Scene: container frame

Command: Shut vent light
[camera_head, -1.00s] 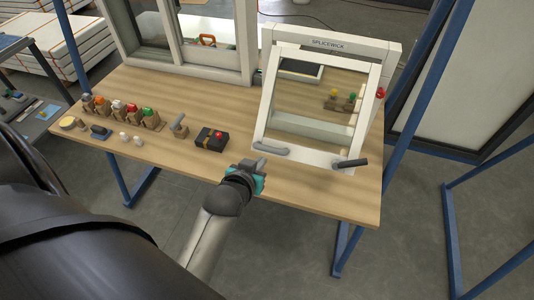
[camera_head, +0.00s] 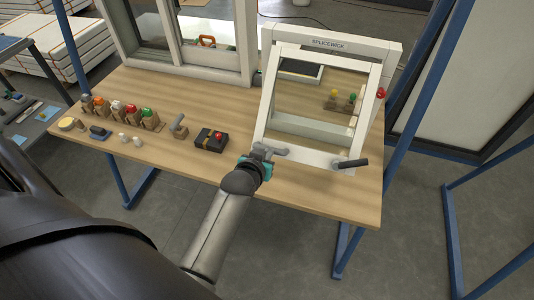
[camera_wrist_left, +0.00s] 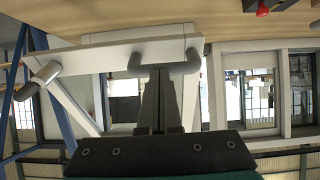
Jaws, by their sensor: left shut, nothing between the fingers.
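The vent light (camera_head: 312,157) is a white-framed glazed sash at the right of the bench. It stands tilted out from its white outer frame (camera_head: 385,48), with its lower edge toward me. A grey handle (camera_head: 275,149) is at its lower left and a darker lever (camera_head: 351,163) at its lower right. My left gripper (camera_head: 261,153) is shut and empty at the left handle. In the left wrist view its closed fingertips (camera_wrist_left: 160,70) are at the middle of the grey handle (camera_wrist_left: 185,67); I cannot tell whether they touch. My right gripper is not in view.
A larger white window frame (camera_head: 247,50) stands behind to the left. Blue posts (camera_head: 429,100) rise at the right.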

